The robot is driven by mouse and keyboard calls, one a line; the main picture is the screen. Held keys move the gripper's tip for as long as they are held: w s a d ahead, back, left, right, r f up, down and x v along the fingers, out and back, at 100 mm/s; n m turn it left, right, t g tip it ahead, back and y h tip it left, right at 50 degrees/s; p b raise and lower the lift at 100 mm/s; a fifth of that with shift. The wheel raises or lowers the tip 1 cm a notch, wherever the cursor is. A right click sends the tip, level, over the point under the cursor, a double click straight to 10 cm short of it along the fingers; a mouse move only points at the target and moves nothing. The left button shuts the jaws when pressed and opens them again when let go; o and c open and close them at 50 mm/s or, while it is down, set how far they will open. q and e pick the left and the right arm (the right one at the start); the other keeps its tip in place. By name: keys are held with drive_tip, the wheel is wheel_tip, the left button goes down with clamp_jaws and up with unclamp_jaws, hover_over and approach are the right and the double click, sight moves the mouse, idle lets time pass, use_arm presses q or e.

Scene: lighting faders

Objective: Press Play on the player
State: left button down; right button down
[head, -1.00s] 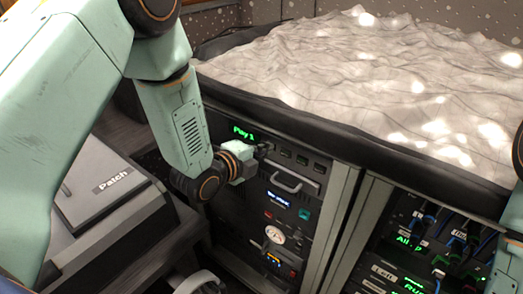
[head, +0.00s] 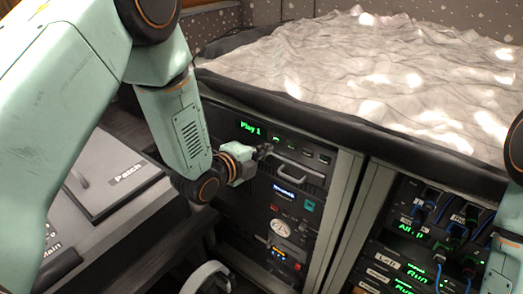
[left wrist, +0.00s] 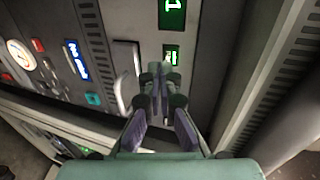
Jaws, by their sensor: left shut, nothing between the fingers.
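The player (head: 222,128) is the dark top unit in the rack, with a green display (head: 250,128) reading "Play 1" and a row of small buttons (head: 291,145) to its right. The display also shows at the top of the left wrist view (left wrist: 172,12). My left gripper (head: 266,150) is shut and empty at the left end of the button row, below the display. In the left wrist view its fingertips (left wrist: 160,78) are together, just below a green-lit button (left wrist: 171,54). I cannot tell whether they touch the panel. My right gripper is not in view.
A metal handle (head: 298,170) sticks out just below the buttons. Lower panels carry a blue display (head: 286,193) and a round gauge (head: 280,228). A wrinkled pale cover (head: 370,75) lies above the rack. A desk with a "Patch" panel (head: 118,185) stands left.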

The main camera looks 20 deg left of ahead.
use_arm(q)
drive_tip(key=p+v, duration=0.1)
drive_tip(key=v, duration=0.9)
drive_tip(key=shift+a+p, duration=0.15)
drive_tip(key=shift+p, duration=0.15)
drive_tip(key=shift+s+r, duration=0.1)
drive_tip(key=shift+s, duration=0.05)
drive_tip(key=shift+s, duration=0.1)
